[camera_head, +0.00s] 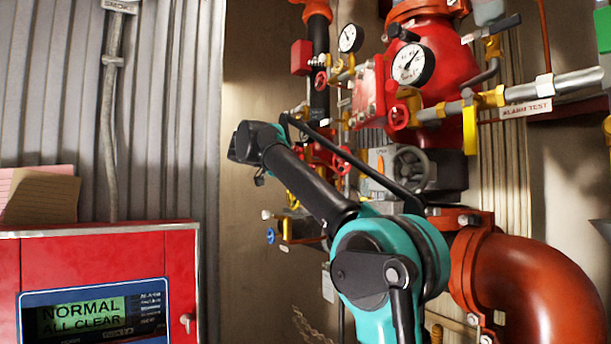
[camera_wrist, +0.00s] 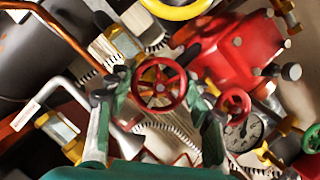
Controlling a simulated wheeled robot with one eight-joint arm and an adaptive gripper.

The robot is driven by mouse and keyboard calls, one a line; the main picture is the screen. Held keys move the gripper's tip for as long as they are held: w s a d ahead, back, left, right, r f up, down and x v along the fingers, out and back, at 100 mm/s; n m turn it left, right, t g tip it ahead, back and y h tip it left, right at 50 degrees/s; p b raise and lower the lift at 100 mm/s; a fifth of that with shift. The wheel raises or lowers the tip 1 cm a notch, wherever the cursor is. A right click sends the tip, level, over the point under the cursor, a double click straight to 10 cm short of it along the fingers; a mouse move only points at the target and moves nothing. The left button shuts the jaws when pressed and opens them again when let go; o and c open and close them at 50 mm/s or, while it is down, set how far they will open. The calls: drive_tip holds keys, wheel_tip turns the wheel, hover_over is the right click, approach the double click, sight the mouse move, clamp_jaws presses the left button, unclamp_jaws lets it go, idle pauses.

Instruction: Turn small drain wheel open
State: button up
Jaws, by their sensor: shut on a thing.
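A small red spoked handwheel (camera_wrist: 159,84) sits between the fingers of my gripper (camera_wrist: 158,88) in the wrist view. My gripper's green fingers with dark tips stand on both sides of its rim, closed on it. The wheel's hub and spokes face the camera. No label on this wheel can be read, so I cannot tell from the pictures whether it is the drain wheel or how far it is turned. In the head view my arm reaches toward the pipework, and I cannot make out the gripper's fingers there.
A second red wheel (camera_wrist: 233,102) and a gauge (camera_wrist: 243,132) lie close to the right finger. A yellow ring (camera_wrist: 178,8) is above. In the head view, a grey handwheel (camera_head: 411,169), a large orange pipe (camera_head: 540,285) and a red alarm panel (camera_head: 100,262) surround my arm.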

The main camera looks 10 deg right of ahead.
drive_tip(key=n+g, duration=0.3)
drive_tip(key=n, duration=0.1)
drive_tip(key=shift+n, duration=0.4)
drive_tip(key=shift+g, duration=0.3)
idle(0.4)
drive_tip(key=o, duration=0.9)
